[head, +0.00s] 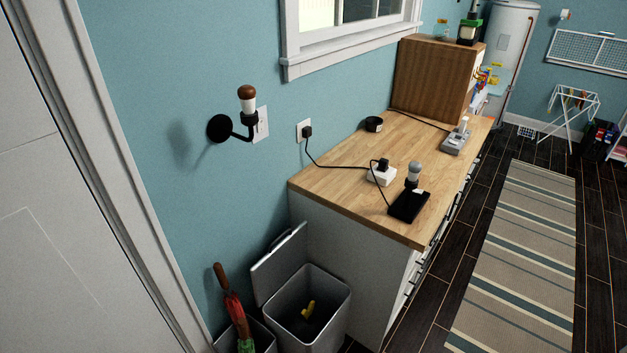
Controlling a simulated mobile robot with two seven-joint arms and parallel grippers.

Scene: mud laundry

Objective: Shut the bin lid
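The grey bin (331,327) stands on the floor at the bottom centre, beside the end of the counter cabinet. Its lid (278,263) is open, tilted up at the bin's back left side near the blue wall. A small yellow thing (308,309) lies inside the bin. The bin's lower part is cut off by the picture's edge. Neither of my grippers shows in the head view.
A second container with a red and green umbrella (233,306) stands just left of the bin. The wooden counter (337,183) rises to the right, carrying a black device and plugs. A white door (60,200) is at left. A striped rug (520,260) covers the floor at right.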

